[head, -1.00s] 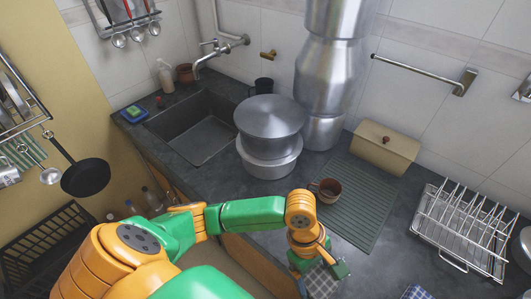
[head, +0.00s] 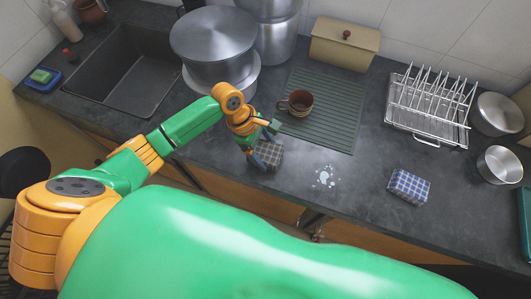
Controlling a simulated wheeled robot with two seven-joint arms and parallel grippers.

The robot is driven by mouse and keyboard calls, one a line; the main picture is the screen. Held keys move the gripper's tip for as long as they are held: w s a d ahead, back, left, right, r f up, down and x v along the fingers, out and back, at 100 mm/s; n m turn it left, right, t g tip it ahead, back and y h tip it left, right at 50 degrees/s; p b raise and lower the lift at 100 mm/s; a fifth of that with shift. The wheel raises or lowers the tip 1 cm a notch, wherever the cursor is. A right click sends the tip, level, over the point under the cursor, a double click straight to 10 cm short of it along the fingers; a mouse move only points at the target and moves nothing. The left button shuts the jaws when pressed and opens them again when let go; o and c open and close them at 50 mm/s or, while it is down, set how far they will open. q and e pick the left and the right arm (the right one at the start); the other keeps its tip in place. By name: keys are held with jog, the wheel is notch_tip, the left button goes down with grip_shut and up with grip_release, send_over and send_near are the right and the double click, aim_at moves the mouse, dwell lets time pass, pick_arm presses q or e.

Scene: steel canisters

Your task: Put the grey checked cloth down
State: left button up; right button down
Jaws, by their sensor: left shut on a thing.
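The grey checked cloth (head: 269,157) is at the front part of the dark counter, left of a white spill (head: 324,177). My left gripper (head: 265,141) is shut on the cloth, and its fingers hide part of it. The cloth is at or just above the counter top; I cannot tell if it touches. My right gripper is not in view.
A blue checked cloth (head: 409,186) lies to the right. A brown cup (head: 296,103) stands on the green ribbed mat (head: 335,120). A wire rack (head: 430,108), pots (head: 213,38) and the sink (head: 120,75) are behind. Counter around the spill is clear.

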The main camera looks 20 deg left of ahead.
pick_arm(q)
jog(key=shift+d+f, duration=0.15)
jog(key=shift+f, duration=0.55)
jog(key=o, duration=1)
jog(key=shift+r, duration=0.25)
jog(key=p+v, duration=0.1)
jog(key=v, duration=1)
jog(key=shift+s+a+r, duration=0.1)
jog(key=shift+a+r, duration=0.15)
jog(key=shift+r, duration=0.05)
jog(key=shift+f, duration=0.1)
